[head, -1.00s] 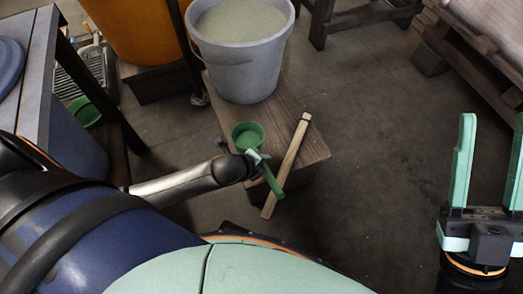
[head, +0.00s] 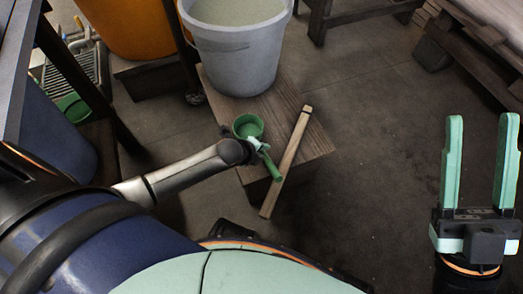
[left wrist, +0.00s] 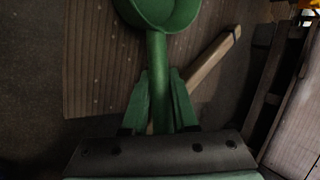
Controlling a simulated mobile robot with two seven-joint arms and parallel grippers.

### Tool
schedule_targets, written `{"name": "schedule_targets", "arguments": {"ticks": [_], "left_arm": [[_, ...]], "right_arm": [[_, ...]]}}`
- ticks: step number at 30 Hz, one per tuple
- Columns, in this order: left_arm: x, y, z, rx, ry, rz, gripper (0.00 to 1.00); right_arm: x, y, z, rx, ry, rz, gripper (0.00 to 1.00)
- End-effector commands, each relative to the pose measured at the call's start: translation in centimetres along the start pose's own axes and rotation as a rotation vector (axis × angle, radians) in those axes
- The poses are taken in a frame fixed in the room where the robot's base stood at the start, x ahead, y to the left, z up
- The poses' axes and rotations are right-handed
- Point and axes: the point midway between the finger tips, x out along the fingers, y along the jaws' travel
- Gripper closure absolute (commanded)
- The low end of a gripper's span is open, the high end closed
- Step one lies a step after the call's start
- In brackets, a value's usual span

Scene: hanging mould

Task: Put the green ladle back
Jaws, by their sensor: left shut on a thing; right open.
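The green ladle (head: 248,126) has a round cup and a straight handle; it is over the front of the wooden stand in the head view. My left gripper (head: 256,147) is shut on its handle. In the left wrist view the ladle's handle (left wrist: 157,75) runs between the two fingers of my left gripper (left wrist: 160,95), with the cup at the top of the picture. I cannot tell whether the cup touches the wood. My right gripper (head: 481,165) is open and empty at the right, its fingers pointing up over the floor.
A grey bucket (head: 240,55) filled with pale material stands on the wooden stand (head: 300,150). A wooden stick (head: 288,160) lies across the stand just right of the ladle. An orange container (head: 130,30) is at the back left. The floor between stand and right gripper is clear.

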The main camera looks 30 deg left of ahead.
Motion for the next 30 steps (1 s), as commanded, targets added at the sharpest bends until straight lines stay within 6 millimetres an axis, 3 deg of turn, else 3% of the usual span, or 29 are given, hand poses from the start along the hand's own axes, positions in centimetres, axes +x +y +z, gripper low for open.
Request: {"name": "schedule_targets", "arguments": {"ticks": [5,6,14,23,30], "left_arm": [[0.2,0.1,0.0,0.001,-0.001,-0.001,1.00],[0.3,0.2,0.0,0.001,-0.001,0.000,0.72],[0.2,0.2,0.0,0.001,-0.001,0.000,0.43],[-0.1,-0.1,0.0,0.000,-0.001,0.000,0.43],[-3.9,-0.3,0.2,0.004,-0.002,0.001,0.43]], "right_arm": [[-0.1,0.0,0.1,0.001,0.000,0.000,0.50],[-0.1,-0.1,0.1,0.001,0.000,0.000,0.50],[0.0,0.0,0.0,0.001,0.000,0.000,0.50],[0.1,0.1,-0.1,0.002,0.001,0.003,0.50],[1.9,1.2,-2.1,0.019,0.010,0.014,0.50]]}}
